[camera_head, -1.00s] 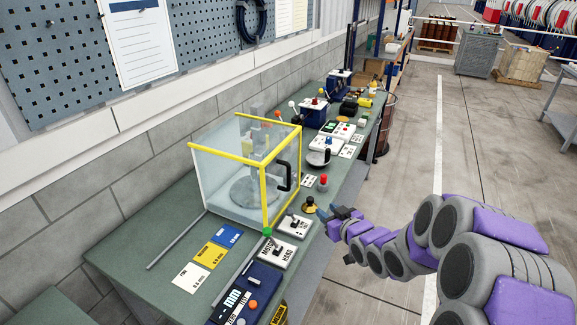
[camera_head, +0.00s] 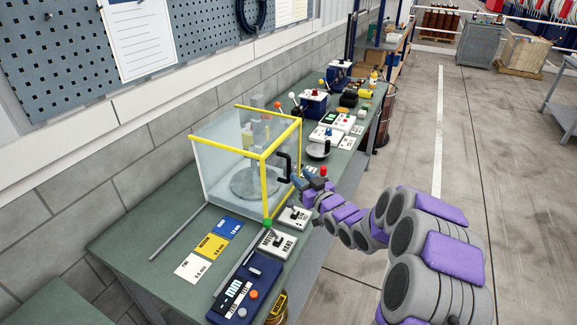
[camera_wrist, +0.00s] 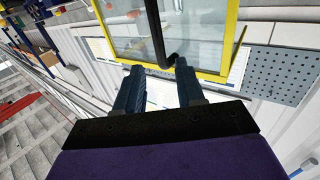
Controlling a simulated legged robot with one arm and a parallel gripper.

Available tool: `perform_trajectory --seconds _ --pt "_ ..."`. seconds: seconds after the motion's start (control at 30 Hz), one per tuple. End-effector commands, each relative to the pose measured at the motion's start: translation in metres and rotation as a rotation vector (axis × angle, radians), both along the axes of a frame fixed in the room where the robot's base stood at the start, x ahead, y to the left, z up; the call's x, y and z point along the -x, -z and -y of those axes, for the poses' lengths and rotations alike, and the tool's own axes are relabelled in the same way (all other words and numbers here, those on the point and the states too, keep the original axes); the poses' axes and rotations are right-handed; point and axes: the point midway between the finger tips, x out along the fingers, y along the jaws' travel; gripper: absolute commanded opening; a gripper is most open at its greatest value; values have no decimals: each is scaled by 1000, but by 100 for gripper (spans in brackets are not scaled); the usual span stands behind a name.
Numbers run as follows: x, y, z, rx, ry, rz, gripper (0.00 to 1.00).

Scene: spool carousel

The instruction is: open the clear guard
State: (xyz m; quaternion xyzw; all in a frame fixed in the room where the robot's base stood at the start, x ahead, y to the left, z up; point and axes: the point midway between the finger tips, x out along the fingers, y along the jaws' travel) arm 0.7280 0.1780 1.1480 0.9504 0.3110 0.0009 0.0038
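The clear guard (camera_head: 222,166) is a see-through box with yellow edges on the green bench. It looks shut over a round grey carousel (camera_head: 256,182). Its black bar handle (camera_head: 284,168) is on the right-hand face. My gripper (camera_head: 304,180) is just right of the handle, near its lower end. In the wrist view my gripper (camera_wrist: 158,68) has its two dark fingers spread apart. The handle (camera_wrist: 156,32) comes down toward the gap between the fingertips, its bent end near the right fingertip. I cannot tell whether they touch. The guard's yellow frame (camera_wrist: 213,76) lies just beyond.
Switch plates (camera_head: 277,243) and a blue control box (camera_head: 245,287) stand in front of the guard. A red button (camera_head: 323,171) is close behind my gripper. More devices line the bench beyond.

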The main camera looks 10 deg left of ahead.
Motion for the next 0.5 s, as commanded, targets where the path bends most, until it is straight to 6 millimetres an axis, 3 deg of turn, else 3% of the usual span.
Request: perform_trajectory --seconds 0.5 --pt "-57 2 -43 2 -2 1 38"
